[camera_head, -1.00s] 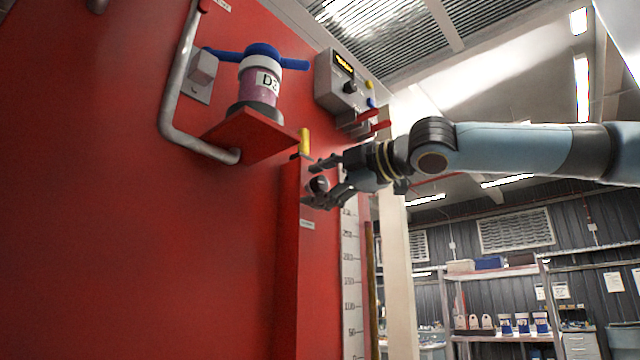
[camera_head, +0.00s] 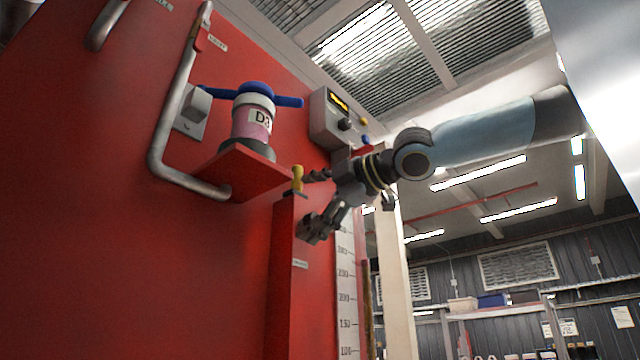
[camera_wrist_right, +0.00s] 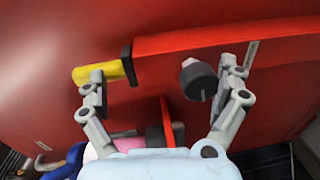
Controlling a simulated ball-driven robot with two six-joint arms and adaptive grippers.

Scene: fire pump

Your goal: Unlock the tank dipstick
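The dipstick's yellow handle (camera_head: 297,178) stands at the top of a red upright housing (camera_head: 290,270) on the red tank wall. My right gripper (camera_head: 312,203) is open at the top of this housing. Its upper finger is close to the yellow handle; contact cannot be told. In the right wrist view the yellow handle (camera_wrist_right: 98,73), with a black collar, lies by the left fingertip. A dark knob with a grey end (camera_wrist_right: 198,82) shows between the fingers of the right gripper (camera_wrist_right: 165,82), nearer the right one, with nothing gripped. My left gripper is out of view.
A labelled pink container with a blue handle (camera_head: 252,125) sits on a red shelf (camera_head: 232,172) left of the housing. A bent grey pipe (camera_head: 160,150) runs beside it. A grey control box (camera_head: 335,118) is above. A white level scale (camera_head: 347,300) is right of the housing.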

